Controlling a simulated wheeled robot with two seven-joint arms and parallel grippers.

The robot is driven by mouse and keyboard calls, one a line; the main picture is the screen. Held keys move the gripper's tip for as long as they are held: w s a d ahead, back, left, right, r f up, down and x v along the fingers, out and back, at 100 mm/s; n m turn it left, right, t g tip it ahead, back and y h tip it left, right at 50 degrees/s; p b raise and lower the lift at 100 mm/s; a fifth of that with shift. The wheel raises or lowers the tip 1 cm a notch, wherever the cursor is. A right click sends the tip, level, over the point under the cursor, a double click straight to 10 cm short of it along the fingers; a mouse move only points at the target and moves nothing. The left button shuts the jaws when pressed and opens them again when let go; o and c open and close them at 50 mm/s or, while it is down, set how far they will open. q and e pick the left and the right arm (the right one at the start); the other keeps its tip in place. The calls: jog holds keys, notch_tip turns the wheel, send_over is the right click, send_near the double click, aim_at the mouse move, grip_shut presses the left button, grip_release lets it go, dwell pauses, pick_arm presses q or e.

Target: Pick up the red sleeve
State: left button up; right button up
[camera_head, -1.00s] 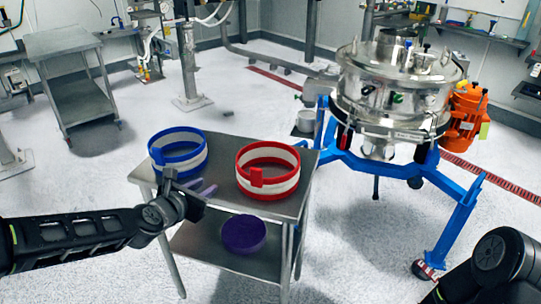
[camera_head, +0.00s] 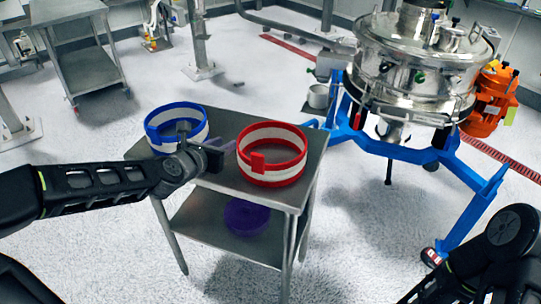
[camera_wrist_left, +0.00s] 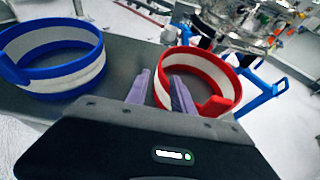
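The red sleeve (camera_head: 271,179) is a ring with a white band and a red front block. It stands on the right part of the steel table's top; it also shows in the left wrist view (camera_wrist_left: 216,104), just beyond the fingertips. My left gripper (camera_head: 229,146) is at the left side of the red sleeve, between it and the blue sleeve. My right gripper is out of view.
A blue sleeve (camera_head: 153,134) with a white band stands on the table's left, partly behind my left wrist; it shows in the wrist view (camera_wrist_left: 62,90). A purple round part (camera_head: 246,216) lies on the lower shelf. The steel sifter (camera_head: 412,68) on its blue frame (camera_head: 405,151) stands at right.

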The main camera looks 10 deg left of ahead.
pick_arm(q)
jog(key=shift+b+x, duration=0.4)
jog(key=shift+x, duration=1.95)
jog(key=shift+w+r, duration=0.1)
jog(key=x, duration=0.5)
jog(key=shift+w+p, duration=0.2)
jog(key=shift+p, duration=0.15)
jog(key=shift+c, duration=0.2)
grip_shut()
